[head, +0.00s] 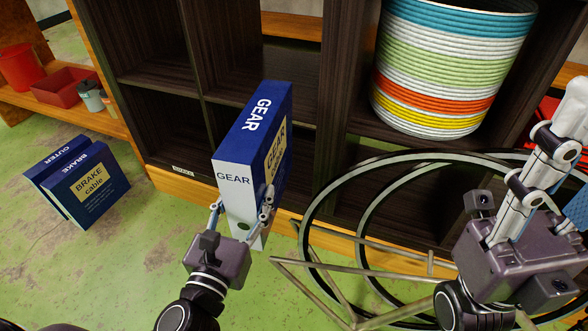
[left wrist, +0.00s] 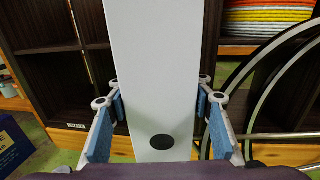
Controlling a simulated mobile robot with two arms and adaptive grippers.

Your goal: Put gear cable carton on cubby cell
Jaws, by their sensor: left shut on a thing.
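The gear cable carton (head: 253,150) is a tall blue and white box marked GEAR. My left gripper (head: 242,205) is shut on its lower white part, and the carton stands up from the fingers, tilted in the head view. In the left wrist view its white face (left wrist: 155,70) fills the middle, between the blue finger pads (left wrist: 160,125). The dark wooden cubby (head: 160,78) is behind the carton, with open cells; the carton hides part of them. My right gripper (head: 548,150) is at the right, in front of the cubby; its opening is unclear.
Blue brake cable (head: 88,190) and outer (head: 55,165) cartons stand on the green floor at left. A striped round bin (head: 450,65) sits in the upper right cell. Wheel rims (head: 310,215) and a metal frame (head: 330,262) stand before the cubby at right. A red bin (head: 65,86) is at far left.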

